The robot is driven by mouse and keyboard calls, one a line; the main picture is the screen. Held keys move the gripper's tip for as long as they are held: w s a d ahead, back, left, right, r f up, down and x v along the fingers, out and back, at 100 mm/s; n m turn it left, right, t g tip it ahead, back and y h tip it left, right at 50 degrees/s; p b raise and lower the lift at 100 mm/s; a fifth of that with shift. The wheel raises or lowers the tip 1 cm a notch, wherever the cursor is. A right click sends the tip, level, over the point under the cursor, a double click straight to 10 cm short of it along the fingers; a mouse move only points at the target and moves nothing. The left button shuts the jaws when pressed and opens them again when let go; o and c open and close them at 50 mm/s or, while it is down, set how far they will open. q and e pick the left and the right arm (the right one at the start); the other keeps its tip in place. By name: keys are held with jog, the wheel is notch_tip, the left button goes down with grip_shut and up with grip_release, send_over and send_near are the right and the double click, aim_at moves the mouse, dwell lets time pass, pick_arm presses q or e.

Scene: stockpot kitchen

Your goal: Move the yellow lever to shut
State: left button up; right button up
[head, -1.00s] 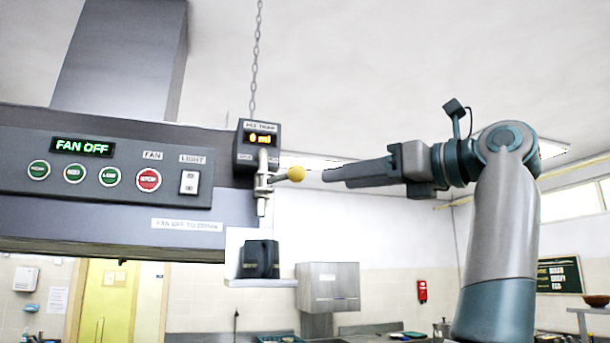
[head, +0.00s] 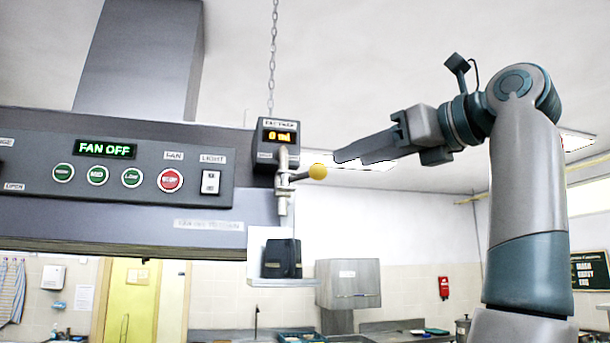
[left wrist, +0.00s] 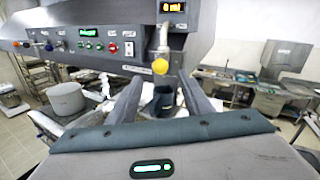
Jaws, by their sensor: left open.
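The yellow lever is a short dark arm with a yellow ball knob (head: 318,171), pointing right from a metal valve (head: 283,180) under a small dispenser box (head: 277,138) reading 0 ml. My left gripper (head: 337,157) is just right of the knob and slightly higher in the head view, with a small gap seen between them. In the left wrist view the two fingers (left wrist: 160,82) are spread apart, with the yellow knob (left wrist: 160,66) showing between and just beyond their tips. Nothing is held. My right gripper is not in view.
The hood panel (head: 120,178) with buttons and a FAN OFF display is left of the valve. A chain (head: 274,60) hangs above. A large pot (left wrist: 66,98) shows at lower left in the wrist view.

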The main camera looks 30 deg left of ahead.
aim_at(305, 173)
pick_arm(q)
jog(key=x, duration=1.4)
jog(key=shift+w+a, duration=0.2)
jog(key=shift+a, duration=0.15)
jog(key=shift+c, duration=0.7)
grip_shut()
